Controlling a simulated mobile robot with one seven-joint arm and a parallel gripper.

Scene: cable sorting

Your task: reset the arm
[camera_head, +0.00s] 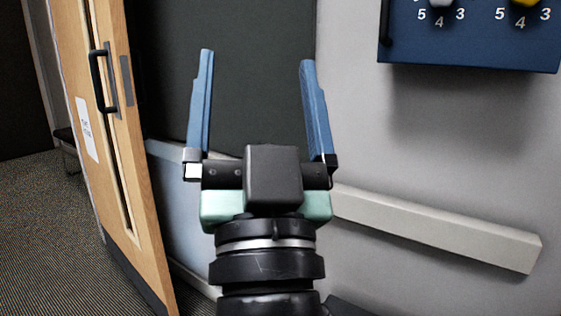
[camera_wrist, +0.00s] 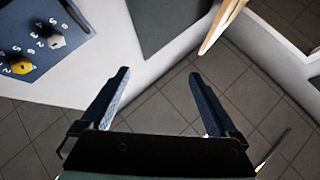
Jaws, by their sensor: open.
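My gripper (camera_head: 257,75) is raised in the middle of the head view, with its two blue fingers wide apart and nothing between them. It also shows in the wrist view (camera_wrist: 161,80), open and empty above a tiled floor. It touches nothing that I can see. No cable shows in either view.
A blue panel (camera_head: 470,50) with numbered knobs is on the wall at upper right. A pale rail (camera_head: 435,227) runs along the wall below it. A wooden door (camera_head: 105,130) with a black handle stands open at left. Carpeted floor (camera_head: 45,220) is clear at lower left.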

